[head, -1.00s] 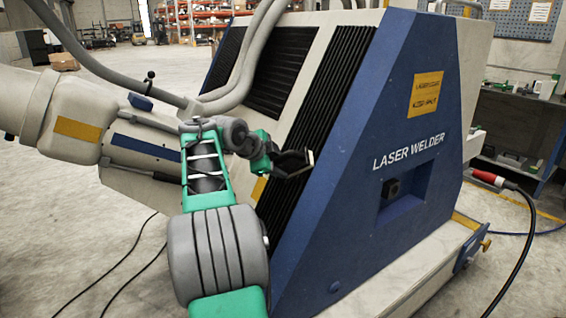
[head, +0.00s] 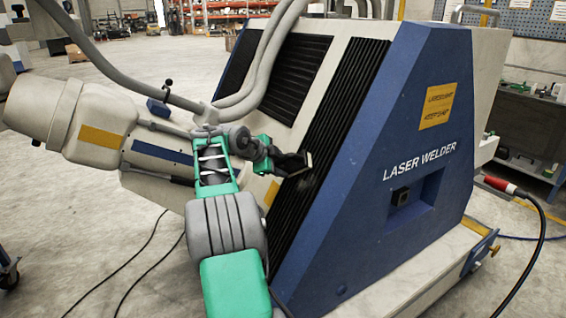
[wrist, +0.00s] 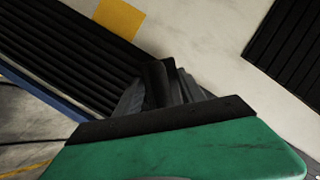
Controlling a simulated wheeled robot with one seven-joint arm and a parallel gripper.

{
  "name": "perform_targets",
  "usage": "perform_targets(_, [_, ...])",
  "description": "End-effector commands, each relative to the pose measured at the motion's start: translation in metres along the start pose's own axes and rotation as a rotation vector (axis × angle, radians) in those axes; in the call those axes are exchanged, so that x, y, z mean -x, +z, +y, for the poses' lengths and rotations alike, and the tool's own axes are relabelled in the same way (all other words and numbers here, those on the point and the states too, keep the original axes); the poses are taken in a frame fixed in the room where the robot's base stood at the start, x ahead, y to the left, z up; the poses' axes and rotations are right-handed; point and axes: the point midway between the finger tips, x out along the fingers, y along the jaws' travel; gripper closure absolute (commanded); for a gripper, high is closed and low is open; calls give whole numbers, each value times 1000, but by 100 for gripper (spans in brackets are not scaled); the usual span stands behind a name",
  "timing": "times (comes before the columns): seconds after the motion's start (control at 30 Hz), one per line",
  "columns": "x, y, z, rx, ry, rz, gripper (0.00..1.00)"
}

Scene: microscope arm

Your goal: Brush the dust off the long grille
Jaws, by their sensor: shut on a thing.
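The long grille (head: 338,110) is a tall band of black slats on the sloping side of the laser welder, beside its blue front panel. It also shows in the wrist view (wrist: 65,50). My gripper (head: 290,162) is over the left edge of the grille, about halfway along it. It is shut on a dark brush (wrist: 156,82), whose handle shows between the grey fingers in the wrist view. A small pale edge shows at the tip in the head view. The bristles are hidden, and I cannot tell whether they touch the slats. Dust is hard to make out on the dark slats.
Shorter black grilles (head: 297,75) lie to the left on the pale housing (head: 335,50). Grey hoses (head: 268,62) run down to a pale cylindrical part (head: 95,125) at left. Black cables lie on the floor. A red plug and cable (head: 505,186) are at right.

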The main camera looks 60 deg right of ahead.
Motion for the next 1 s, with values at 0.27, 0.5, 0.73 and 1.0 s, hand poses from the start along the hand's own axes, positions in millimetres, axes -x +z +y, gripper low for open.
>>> perform_targets(0.27, [-2,13,-18,1,1,1,97])
perform_targets(0.5, [-7,22,-21,-1,-1,0,97])
perform_targets(0.73, [-15,35,-5,0,0,0,97])
perform_targets(1.0, [-14,30,5,-2,-1,0,97])
